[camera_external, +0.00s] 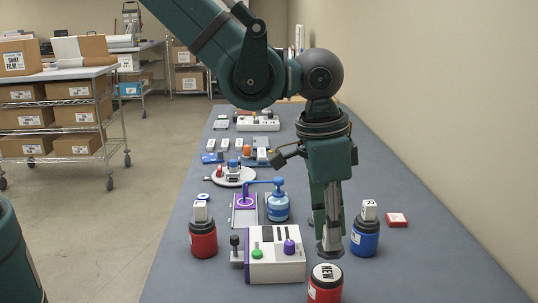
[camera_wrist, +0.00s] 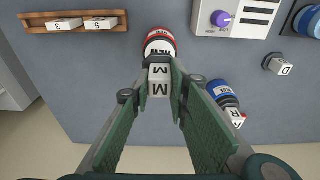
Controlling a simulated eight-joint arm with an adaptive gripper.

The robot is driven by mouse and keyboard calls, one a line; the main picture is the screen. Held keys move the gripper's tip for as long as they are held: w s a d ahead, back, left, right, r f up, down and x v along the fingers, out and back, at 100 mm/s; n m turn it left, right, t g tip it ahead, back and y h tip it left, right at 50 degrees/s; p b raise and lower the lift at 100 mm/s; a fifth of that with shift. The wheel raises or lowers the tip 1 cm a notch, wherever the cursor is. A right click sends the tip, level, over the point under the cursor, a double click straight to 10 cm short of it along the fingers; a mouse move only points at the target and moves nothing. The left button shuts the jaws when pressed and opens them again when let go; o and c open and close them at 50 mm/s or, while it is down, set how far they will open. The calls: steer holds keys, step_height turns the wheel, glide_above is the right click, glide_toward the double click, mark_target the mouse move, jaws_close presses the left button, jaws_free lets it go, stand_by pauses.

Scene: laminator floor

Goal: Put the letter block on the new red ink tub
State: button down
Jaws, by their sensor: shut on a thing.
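The new red ink tub (camera_external: 326,285) stands at the near edge of the external view, with a white lid marked NEW. In the wrist view the tub (camera_wrist: 159,38) is just beyond my fingertips. My gripper (camera_external: 328,246) points down over the table, close to the tub in the external view. It is shut on a white letter block (camera_wrist: 159,82) marked M, held between the fingertips. In the wrist view the block overlaps the near edge of the tub's lid; I cannot tell whether they touch.
A white machine (camera_external: 275,260) with green and purple knobs stands left of the tub. Another red tub (camera_external: 203,242) and a blue tub (camera_external: 364,240) each carry a block. A wooden rack (camera_wrist: 75,28) holds blocks. A red box (camera_external: 397,220) lies at right.

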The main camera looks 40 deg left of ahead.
mark_target(329, 253)
steer(key=shift+f, duration=0.5)
steer(key=shift+f, duration=2.1)
steer(key=shift+f, duration=0.2)
steer(key=c, duration=2.2)
jaws_free()
steer(key=shift+r, duration=0.25)
step_height(329, 253, up, 12)
steer(key=s+a, duration=0.1)
steer(key=shift+s+a, duration=0.15)
steer(key=shift+f, duration=0.1)
